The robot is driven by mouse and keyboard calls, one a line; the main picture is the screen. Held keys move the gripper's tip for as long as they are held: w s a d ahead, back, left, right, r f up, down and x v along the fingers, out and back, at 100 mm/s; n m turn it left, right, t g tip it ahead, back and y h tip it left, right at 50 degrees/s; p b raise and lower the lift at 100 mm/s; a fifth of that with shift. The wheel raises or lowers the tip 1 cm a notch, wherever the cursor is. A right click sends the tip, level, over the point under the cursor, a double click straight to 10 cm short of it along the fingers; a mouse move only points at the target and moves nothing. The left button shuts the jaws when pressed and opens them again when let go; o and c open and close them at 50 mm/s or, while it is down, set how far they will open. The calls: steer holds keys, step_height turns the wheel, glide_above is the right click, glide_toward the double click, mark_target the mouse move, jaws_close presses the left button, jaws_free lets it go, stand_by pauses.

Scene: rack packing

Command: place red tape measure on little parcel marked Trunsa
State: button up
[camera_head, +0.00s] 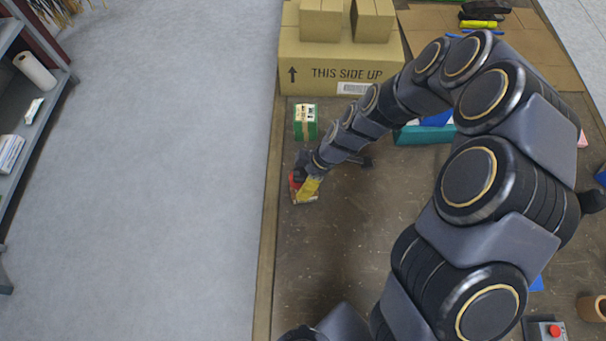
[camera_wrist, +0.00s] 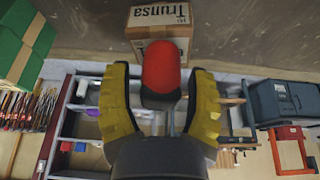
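The red tape measure (camera_wrist: 161,72) is between the yellow fingers of my gripper (camera_wrist: 161,85) in the wrist view. Narrow gaps show on both sides of it, so the fingers look open around it. The little brown parcel marked Trunsa (camera_wrist: 158,18) is right behind and against the tape measure in that view, its label readable. In the head view my gripper (camera_head: 308,187) is low over the bench near its left edge. A bit of the red tape measure (camera_head: 294,182) shows beside the fingers there, and the parcel (camera_head: 304,199) is mostly hidden below it.
A green parcel (camera_head: 305,122) stands behind my gripper and also shows in the wrist view (camera_wrist: 22,45). A large THIS SIDE UP carton (camera_head: 340,65) with smaller boxes on top is further back. A teal container (camera_head: 424,132) is partly hidden by my arm. The bench front left is clear.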

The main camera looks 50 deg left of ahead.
steer(key=shift+r, duration=0.1)
steer(key=v, duration=1.2)
steer(key=shift+r, duration=0.1)
